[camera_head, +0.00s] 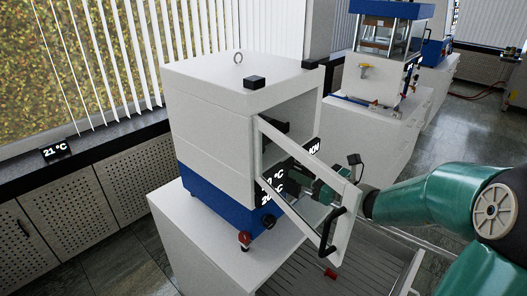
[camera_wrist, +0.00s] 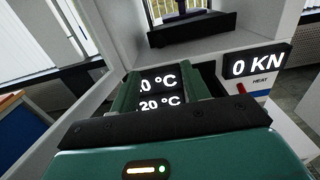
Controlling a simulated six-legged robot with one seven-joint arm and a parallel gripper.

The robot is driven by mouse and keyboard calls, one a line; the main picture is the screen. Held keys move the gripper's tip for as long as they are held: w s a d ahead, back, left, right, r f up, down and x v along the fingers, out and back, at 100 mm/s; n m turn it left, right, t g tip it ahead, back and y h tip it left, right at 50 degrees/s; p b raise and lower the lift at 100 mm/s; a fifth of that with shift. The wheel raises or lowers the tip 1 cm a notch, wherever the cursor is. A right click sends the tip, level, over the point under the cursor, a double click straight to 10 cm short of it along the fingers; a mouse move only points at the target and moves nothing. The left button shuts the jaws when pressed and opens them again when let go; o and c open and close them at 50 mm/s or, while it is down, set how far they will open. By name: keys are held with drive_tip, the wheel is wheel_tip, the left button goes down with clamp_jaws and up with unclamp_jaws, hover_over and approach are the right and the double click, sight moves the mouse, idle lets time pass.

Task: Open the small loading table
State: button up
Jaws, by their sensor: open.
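A white and blue press (camera_head: 215,135) stands on a white base cabinet, with its framed clear door (camera_head: 262,150) swung open toward the right. The door has a black handle (camera_head: 328,232). My gripper (camera_head: 325,186) is seen partly through the door pane, in front of the press. In the wrist view my gripper (camera_wrist: 163,92) is open, with its green fingers apart in front of the temperature display (camera_wrist: 160,102). A black ledge (camera_wrist: 190,36) shows at the chamber opening above the fingers. I cannot tell for sure which part is the small loading table.
The open door stands close to my arm. A grey slatted surface (camera_head: 350,262) lies below the door. Another press (camera_head: 385,50) stands behind. A window ledge (camera_head: 90,148) runs along the left.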

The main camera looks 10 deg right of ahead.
drive_tip(key=x, duration=1.3)
drive_tip(key=shift+w+a, duration=0.1)
drive_tip(key=shift+w, duration=0.05)
drive_tip(key=shift+c, duration=0.2)
clamp_jaws()
